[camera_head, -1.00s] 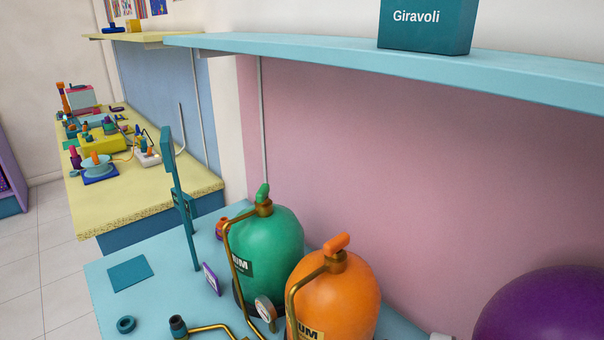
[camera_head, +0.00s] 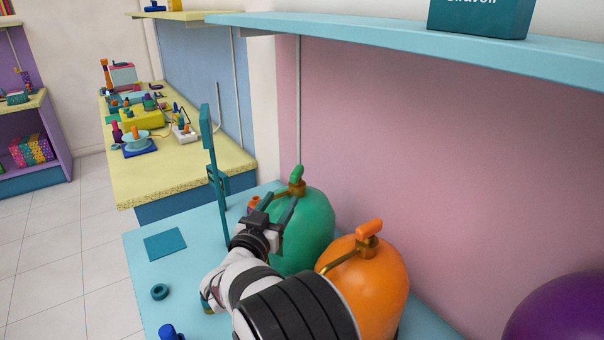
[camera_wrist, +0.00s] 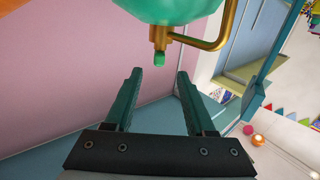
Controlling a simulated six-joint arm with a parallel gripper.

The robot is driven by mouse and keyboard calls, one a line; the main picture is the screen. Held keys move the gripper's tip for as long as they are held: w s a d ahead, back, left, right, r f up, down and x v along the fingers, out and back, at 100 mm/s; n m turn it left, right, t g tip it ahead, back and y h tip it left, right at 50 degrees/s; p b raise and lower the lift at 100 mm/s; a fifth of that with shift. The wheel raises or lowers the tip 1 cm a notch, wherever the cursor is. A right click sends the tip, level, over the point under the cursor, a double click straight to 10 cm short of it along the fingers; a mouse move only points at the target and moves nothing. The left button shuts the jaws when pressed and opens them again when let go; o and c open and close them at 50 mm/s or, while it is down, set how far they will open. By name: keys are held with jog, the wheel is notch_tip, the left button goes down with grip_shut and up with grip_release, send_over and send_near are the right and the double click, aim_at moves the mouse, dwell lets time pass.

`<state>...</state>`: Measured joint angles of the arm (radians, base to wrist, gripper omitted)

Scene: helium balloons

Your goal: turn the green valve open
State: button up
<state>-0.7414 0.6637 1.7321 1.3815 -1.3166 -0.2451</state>
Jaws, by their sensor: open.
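The green valve (camera_head: 297,172) sits on a brass fitting on top of the green helium tank (camera_head: 312,225). In the wrist view the tank (camera_wrist: 165,8) hangs in from the top edge and the valve (camera_wrist: 159,59) shows below its brass pipe. My gripper (camera_head: 280,200) is beside the tank's upper left, its fingers pointing up toward the valve. In the wrist view the open fingers of my gripper (camera_wrist: 160,76) stand on either side of the valve's line, with the valve just beyond the tips and nothing between them. My arm hides the tank's lower left.
An orange tank (camera_head: 365,280) with an orange valve (camera_head: 369,228) stands close at the right. A teal upright stand (camera_head: 211,165) is to the left. A blue shelf (camera_head: 430,42) runs above. A purple ball shape (camera_head: 560,312) is at the lower right.

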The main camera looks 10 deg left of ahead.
aim_at(293, 182)
jog(key=w, duration=0.3)
jog(key=w+d, duration=0.1)
jog(key=w, duration=0.7)
jog(key=shift+w+d, duration=0.1)
jog(key=shift+d, duration=0.15)
jog(key=shift+c, duration=0.2)
grip_shut()
